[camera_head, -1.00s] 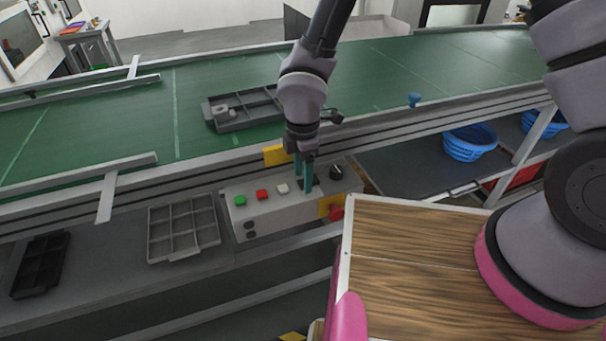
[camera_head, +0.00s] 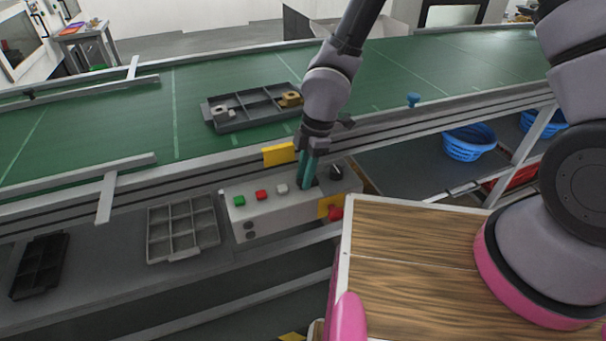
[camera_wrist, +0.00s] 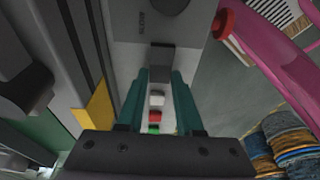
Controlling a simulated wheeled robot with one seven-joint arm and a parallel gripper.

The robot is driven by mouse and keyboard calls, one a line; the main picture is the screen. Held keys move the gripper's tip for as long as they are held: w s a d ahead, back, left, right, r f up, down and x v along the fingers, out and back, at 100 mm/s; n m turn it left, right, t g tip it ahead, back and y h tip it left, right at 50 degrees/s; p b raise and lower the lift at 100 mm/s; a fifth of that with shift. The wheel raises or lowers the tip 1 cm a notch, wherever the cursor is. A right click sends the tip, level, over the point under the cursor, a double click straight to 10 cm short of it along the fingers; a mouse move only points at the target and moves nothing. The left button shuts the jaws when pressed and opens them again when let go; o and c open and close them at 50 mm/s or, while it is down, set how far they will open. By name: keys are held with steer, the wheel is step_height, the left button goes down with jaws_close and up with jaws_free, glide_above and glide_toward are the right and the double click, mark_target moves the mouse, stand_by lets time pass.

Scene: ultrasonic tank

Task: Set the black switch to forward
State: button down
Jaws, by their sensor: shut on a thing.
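The control box (camera_head: 265,217) is a pale panel at the conveyor's front edge. The black switch (camera_wrist: 161,59) shows in the wrist view as a dark block on the panel, between my fingertips. My gripper (camera_head: 304,184) has teal fingers pointing down onto the panel, shut on the switch. In the wrist view, my gripper (camera_wrist: 160,78) has one finger on each side of it. In the head view the fingers mostly hide the switch. The arm above leans to the right.
Green (camera_head: 239,201), red (camera_head: 262,195) and white (camera_head: 282,189) buttons line the panel left of my fingers. A round black knob (camera_head: 337,172) and a red button (camera_head: 336,213) are to the right. A grey tray (camera_head: 240,123) lies on the green conveyor (camera_head: 420,60).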

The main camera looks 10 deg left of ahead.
steer(key=shift+d+g+y, duration=0.15)
steer(key=shift+g+y, duration=0.15)
steer(key=shift+y, duration=0.1)
steer(key=c, duration=0.6)
jaws_free()
steer(key=shift+o, duration=0.2)
steer(key=shift+r, duration=0.1)
steer(key=v, duration=1)
steer(key=shift+r, duration=0.3)
steer(key=shift+w+d, duration=0.1)
steer(key=shift+d, duration=0.05)
